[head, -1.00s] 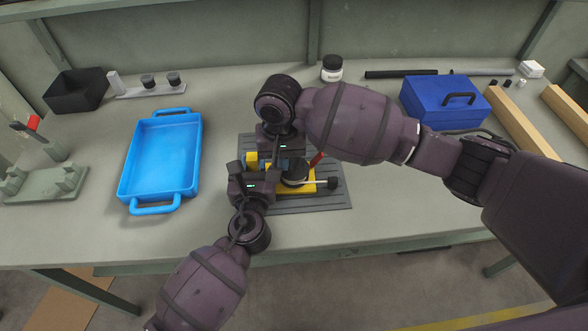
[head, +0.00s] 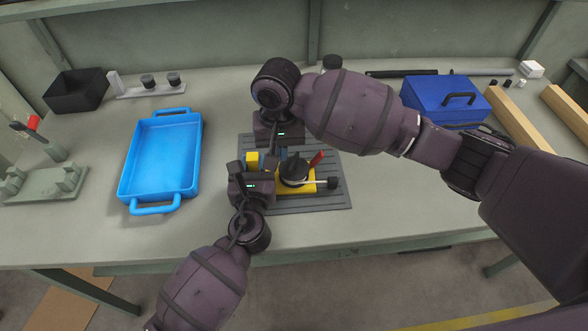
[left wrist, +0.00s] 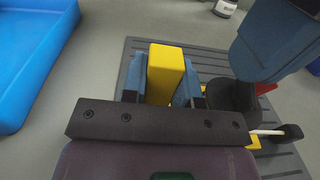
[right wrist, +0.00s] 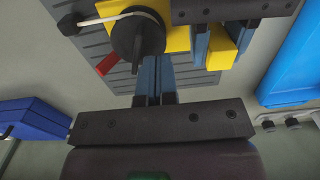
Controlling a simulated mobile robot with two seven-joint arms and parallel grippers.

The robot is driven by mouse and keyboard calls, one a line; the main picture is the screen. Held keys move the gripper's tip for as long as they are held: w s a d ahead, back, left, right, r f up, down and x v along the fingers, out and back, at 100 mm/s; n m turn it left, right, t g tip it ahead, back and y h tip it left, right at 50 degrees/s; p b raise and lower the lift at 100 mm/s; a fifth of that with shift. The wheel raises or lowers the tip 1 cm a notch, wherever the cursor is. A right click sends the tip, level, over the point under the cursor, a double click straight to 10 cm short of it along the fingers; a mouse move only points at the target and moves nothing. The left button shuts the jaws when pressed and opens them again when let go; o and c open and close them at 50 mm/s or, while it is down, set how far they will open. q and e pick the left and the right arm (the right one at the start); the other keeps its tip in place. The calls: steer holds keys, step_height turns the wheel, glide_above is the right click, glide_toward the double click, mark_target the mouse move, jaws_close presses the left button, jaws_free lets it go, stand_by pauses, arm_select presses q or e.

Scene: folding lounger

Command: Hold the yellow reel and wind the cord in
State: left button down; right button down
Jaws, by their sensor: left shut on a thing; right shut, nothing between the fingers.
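The yellow reel (head: 308,187) lies on a grey ribbed mat on the workbench, with a black round drum and knob (head: 294,167) on top. A red crank handle (head: 317,159) sticks out towards the back right. A white cord (head: 318,182) runs from the drum to a black end piece (head: 333,183). My left gripper (left wrist: 160,85) is shut on the reel's yellow block (left wrist: 166,70). My right gripper (right wrist: 154,75) is shut and empty, its fingertips close beside the drum (right wrist: 138,36); I cannot tell whether they touch. The red handle (right wrist: 107,63) is apart from them.
A blue tray (head: 160,160) stands left of the mat (head: 325,203). A blue toolbox (head: 445,100) and wooden bars (head: 515,125) are at the right. A jar (head: 332,63) stands behind my right arm. The bench front is clear.

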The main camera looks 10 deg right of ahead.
mark_target(283, 165)
steer(key=shift+r, duration=1.55)
stand_by(0.5)
stand_by(0.6)
steer(key=shift+w+d+f, duration=0.1)
steer(key=shift+w+f, duration=0.15)
steer(key=shift+f, duration=0.75)
steer(key=shift+w+d+f, duration=0.1)
steer(key=shift+w+f, duration=0.15)
steer(key=shift+f, duration=0.75)
steer(key=shift+w+f, duration=0.25)
steer(key=shift+f, duration=0.75)
steer(key=shift+s+a, duration=0.1)
steer(key=shift+s, duration=0.85)
